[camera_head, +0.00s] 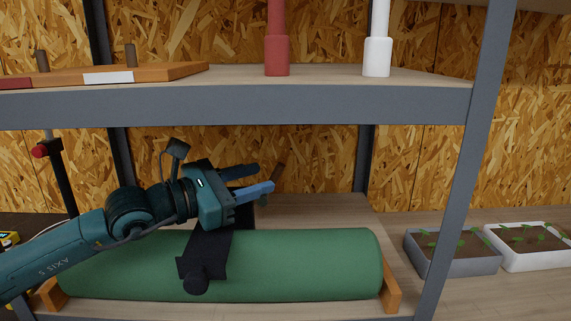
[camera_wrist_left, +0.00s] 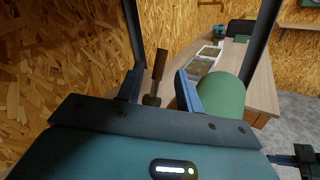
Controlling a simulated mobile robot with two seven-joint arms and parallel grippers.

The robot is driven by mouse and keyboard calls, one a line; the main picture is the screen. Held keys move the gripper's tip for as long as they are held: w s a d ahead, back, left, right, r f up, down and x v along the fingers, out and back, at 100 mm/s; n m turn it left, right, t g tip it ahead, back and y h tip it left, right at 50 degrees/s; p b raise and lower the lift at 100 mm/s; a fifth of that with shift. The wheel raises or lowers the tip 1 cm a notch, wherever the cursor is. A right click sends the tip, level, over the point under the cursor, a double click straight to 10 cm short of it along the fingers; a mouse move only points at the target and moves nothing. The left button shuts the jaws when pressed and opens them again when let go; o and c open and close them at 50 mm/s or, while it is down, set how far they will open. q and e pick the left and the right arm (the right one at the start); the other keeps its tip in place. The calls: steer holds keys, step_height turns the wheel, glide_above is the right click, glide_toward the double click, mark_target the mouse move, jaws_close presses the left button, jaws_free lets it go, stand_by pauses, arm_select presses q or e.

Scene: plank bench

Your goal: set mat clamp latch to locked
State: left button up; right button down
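A green rolled mat (camera_head: 310,262) lies across the lower shelf, and its end shows in the wrist view (camera_wrist_left: 222,100). A black clamp (camera_head: 208,252) wraps over the mat, with a round black knob at its front. The clamp's brown latch lever (camera_head: 279,171) sticks up at the back, partly hidden by my gripper. In the wrist view the lever (camera_wrist_left: 158,66) stands roughly upright between the fingers, on a dark base. My left gripper (camera_head: 265,178) is open above the mat, with a gap between its fingers and the lever.
Grey posts frame the bay. Wooden chocks (camera_head: 391,289) hold the mat. Two seedling trays (camera_head: 470,262) stand at the right.

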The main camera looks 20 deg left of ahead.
mark_target(273, 174)
arm_select(q)
steer(key=p+x, duration=0.2)
steer(key=x, duration=0.5)
steer(key=shift+c, duration=0.4)
jaws_close()
